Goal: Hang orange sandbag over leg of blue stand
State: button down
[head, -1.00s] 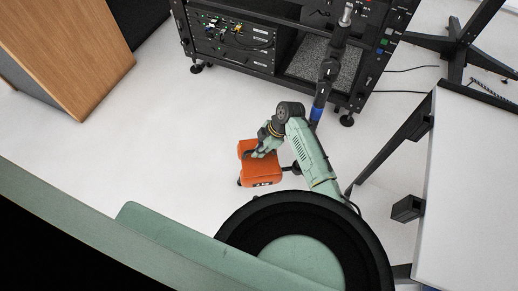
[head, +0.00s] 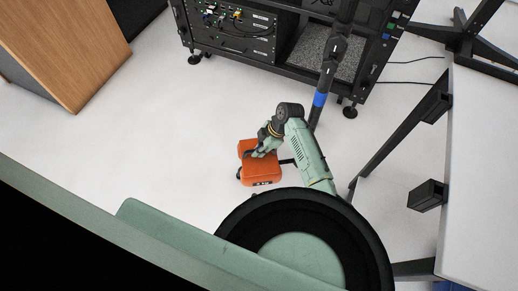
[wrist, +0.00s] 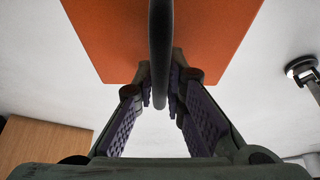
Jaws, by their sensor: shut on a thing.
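The orange sandbag (head: 262,174) hangs from my gripper (head: 260,153) above the white floor. In the wrist view, the bag's orange side (wrist: 105,35) fills the top, and its dark handle (wrist: 160,45) runs between the fingers. My gripper (wrist: 160,100) is shut on that handle. The stand is a dark upright pole with a blue band (head: 319,99), right of the gripper in the head view. A short dark leg piece (head: 287,161) shows between the bag and my forearm. The rest of the leg is hidden, and I cannot tell whether the bag touches it.
A black equipment rack (head: 290,62) stands behind the pole. A white-topped table (head: 485,170) with dark legs is at the right. A wooden cabinet (head: 65,45) is at the upper left. The floor left of the bag is clear.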

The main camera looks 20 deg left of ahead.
aim_at(259, 159)
jog(key=shift+f+b, duration=2.55)
jog(key=shift+f, duration=0.5)
jog(key=shift+f+b, duration=0.8)
jog(key=shift+f, duration=0.05)
jog(key=c, duration=1.6)
grip_release()
jog(key=shift+o, duration=0.2)
